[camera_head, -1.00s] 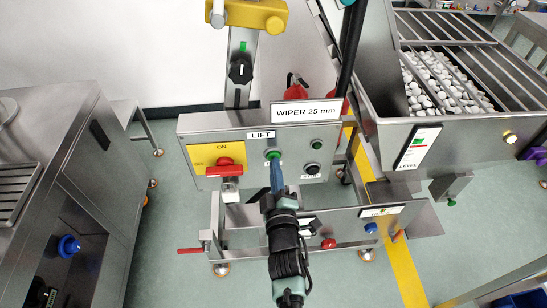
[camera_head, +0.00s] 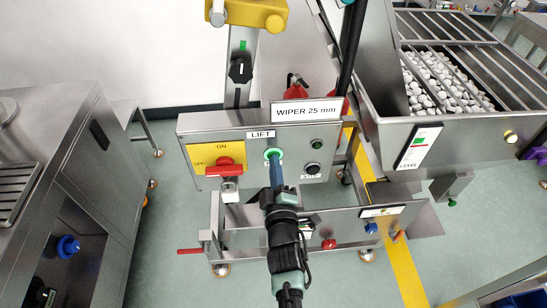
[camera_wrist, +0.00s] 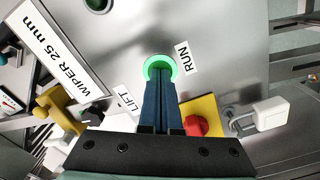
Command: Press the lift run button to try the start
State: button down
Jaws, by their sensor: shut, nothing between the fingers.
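The lift run button (camera_head: 273,153) is on the steel control panel (camera_head: 230,135) under the "LIFT" label (camera_head: 261,134). Its ring is lit bright green. In the wrist view the glowing button (camera_wrist: 160,68) sits beside the "RUN" label (camera_wrist: 186,58). My gripper (camera_head: 276,162) is shut and empty. Its blue fingertips (camera_wrist: 161,76) are at the button's face and cover its lower part; they appear to touch it. The exact depth of the press cannot be told.
A red switch (camera_head: 226,166) on a yellow plate, with a padlock hanging below, is left of the button. A black knob (camera_head: 312,168) and small green lamp (camera_head: 317,144) are to its right. A hopper of white caps (camera_head: 440,85) stands at the right.

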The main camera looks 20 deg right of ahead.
jog(key=shift+p+v, duration=0.55)
jog(key=shift+v, duration=2.2)
jog(key=w+a+r+m+t+p, duration=0.2)
jog(key=r, duration=1.1)
jog(key=w+a+r+m+t+p, duration=0.1)
jog(key=a+r+m, duration=0.1)
jog(key=r, duration=1.1)
jog(key=w+a+r+m+t+p, duration=0.1)
jog(key=w+a+r+t+p, duration=0.1)
jog(key=r, duration=1.1)
jog(key=s+a+r+m+t+y+p, duration=0.1)
jog(key=s+a+r, duration=0.2)
jog(key=r, duration=0.6)
jog(key=s+a+r+m+t+y+p, duration=0.1)
jog(key=s+a+r+t+y+p, duration=0.1)
jog(key=s+r, duration=0.6)
jog(key=s+a+r+m+t+y+p, duration=0.1)
jog(key=s+a+r, duration=0.4)
jog(key=r, duration=0.7)
jog(key=shift+s+m+t+y, duration=0.2)
jog(key=shift+m+t+y, duration=0.2)
jog(key=shift+t+y, duration=0.1)
